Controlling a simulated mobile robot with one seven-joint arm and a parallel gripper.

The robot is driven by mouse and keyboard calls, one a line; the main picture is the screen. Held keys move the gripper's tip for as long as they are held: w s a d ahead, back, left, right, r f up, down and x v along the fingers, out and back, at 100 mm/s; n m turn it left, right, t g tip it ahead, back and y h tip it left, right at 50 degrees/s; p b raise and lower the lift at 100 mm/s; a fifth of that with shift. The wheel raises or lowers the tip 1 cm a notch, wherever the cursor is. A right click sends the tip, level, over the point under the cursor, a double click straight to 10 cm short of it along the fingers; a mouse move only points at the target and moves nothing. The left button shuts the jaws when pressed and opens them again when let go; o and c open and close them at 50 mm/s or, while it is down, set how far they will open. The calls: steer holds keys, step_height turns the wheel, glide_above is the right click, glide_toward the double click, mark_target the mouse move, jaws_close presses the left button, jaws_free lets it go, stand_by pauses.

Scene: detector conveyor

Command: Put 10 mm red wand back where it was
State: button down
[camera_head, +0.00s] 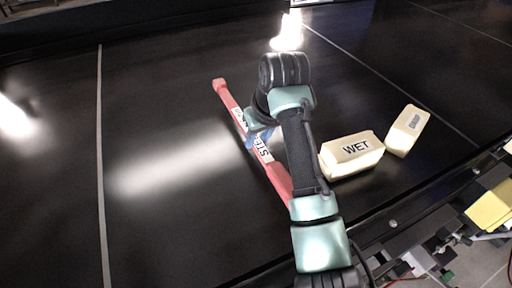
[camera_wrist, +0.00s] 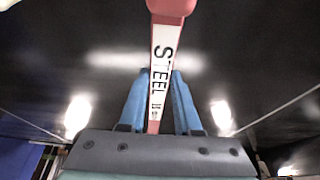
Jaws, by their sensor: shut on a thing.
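The red wand (camera_head: 231,100) is a long bar with a white label; in the head view it runs from upper left to lower right, partly hidden by my arm. In the wrist view the wand (camera_wrist: 164,55) shows its label reading "STEEL" and its red end towards the top. My gripper (camera_head: 257,137) is shut on the wand near its middle. In the wrist view the blue fingers of my gripper (camera_wrist: 158,82) stand on either side of it. I cannot tell whether the wand touches the belt.
The black conveyor belt (camera_head: 60,170) has pale lines across it and bright reflections. A cream block marked "WET" (camera_head: 350,157) lies right of my arm, with another cream block (camera_head: 404,130) beside it. Machinery parts and a yellow item (camera_head: 490,207) sit beyond the right edge. The belt's left is clear.

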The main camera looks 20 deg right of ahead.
mark_target(258, 162)
steer(key=shift+f+p, duration=0.65)
steer(key=shift+f, duration=1.6)
steer(key=shift+f, duration=0.2)
steer(key=c, duration=0.6)
jaws_free()
steer(key=shift+r, duration=0.1)
steer(key=b+v, duration=0.2)
steer(key=v, duration=1)
steer(key=shift+r, duration=0.1)
steer(key=shift+a, duration=0.1)
